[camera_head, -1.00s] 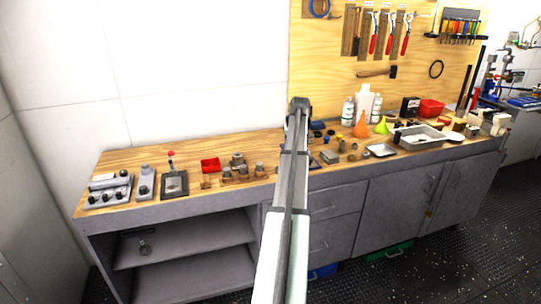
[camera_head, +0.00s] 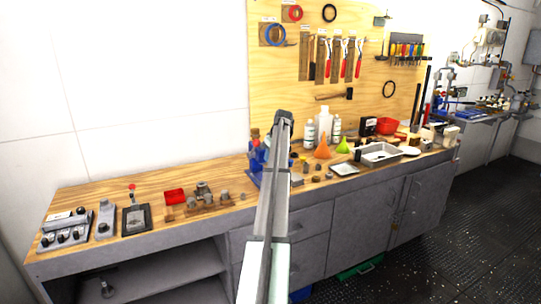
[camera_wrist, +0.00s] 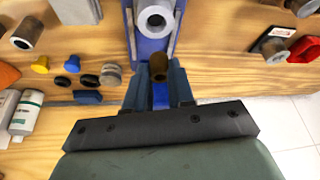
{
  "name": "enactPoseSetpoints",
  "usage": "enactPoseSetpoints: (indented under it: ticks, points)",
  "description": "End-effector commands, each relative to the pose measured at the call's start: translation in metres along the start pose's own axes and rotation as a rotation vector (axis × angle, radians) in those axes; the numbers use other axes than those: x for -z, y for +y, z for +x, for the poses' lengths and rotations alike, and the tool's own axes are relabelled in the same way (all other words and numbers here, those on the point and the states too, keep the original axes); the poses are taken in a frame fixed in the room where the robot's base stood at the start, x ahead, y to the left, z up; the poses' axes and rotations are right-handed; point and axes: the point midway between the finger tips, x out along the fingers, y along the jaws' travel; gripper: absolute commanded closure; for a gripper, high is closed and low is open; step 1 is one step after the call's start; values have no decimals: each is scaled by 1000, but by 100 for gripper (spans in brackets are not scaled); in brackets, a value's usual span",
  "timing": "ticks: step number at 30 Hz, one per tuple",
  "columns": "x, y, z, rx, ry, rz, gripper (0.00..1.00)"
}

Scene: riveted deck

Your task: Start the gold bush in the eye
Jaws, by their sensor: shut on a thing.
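The gold bush (camera_wrist: 158,66) is a small brownish hollow cylinder, held between the blue fingertips of my gripper (camera_wrist: 157,82) in the wrist view. The eye (camera_wrist: 141,22) is a thick light-grey ring on a blue holder (camera_wrist: 155,48), just beyond the bush in the picture. The bush shows below the ring, apart from it; the depth between them is hard to tell. In the head view my arm crosses the middle of the bench and hides my gripper and the bush. A blue fixture (camera_head: 255,178) shows partly, just left of the arm.

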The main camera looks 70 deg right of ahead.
Motion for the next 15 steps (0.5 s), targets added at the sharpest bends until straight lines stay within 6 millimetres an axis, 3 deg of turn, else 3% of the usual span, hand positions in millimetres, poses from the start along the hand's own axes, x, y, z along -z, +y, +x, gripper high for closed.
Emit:
enactPoseSetpoints:
  ticks: [15]
  points:
    - [-15,-1,36,-1,1,1,100]
